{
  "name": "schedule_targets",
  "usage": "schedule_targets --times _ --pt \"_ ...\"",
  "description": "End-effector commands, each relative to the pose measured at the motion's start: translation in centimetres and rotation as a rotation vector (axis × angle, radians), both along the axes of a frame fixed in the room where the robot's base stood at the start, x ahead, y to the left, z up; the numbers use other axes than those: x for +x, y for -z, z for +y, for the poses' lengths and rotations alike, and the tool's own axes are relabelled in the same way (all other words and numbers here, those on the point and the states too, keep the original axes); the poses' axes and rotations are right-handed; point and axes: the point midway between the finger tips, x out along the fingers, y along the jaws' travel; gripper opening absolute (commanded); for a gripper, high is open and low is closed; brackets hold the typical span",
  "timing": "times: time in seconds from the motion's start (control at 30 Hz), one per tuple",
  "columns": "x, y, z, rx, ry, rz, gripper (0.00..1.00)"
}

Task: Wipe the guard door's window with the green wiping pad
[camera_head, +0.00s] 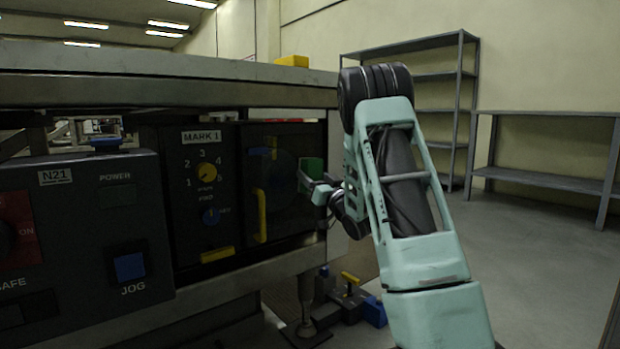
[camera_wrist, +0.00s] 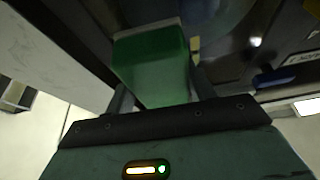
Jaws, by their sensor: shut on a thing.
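The green wiping pad (camera_head: 311,170) is held in my gripper (camera_head: 308,186), in front of the right part of the guard door. In the wrist view the pad (camera_wrist: 155,68) sits between the two fingers of my gripper (camera_wrist: 160,92), which is shut on it. The guard door's dark window (camera_head: 280,176) is in the machine front, just left of the pad. A yellow handle (camera_head: 261,214) stands upright on the door's left side. I cannot tell whether the pad touches the window.
Further left is a control box (camera_head: 90,225) with a blue JOG button. A grey ledge (camera_head: 170,93) runs above. Blue and yellow items (camera_head: 350,295) lie on the floor below. Shelves (camera_head: 430,75) stand behind at right.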

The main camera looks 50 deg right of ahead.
Motion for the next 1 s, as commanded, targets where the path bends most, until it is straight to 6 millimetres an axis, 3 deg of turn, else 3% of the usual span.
schedule_targets --times 0.43,1.0 --pt "-4.1 0.0 1.0 -0.001 0.000 -0.001 0.36" --pt "-5.2 0.0 1.2 0.000 0.002 -0.001 0.36"
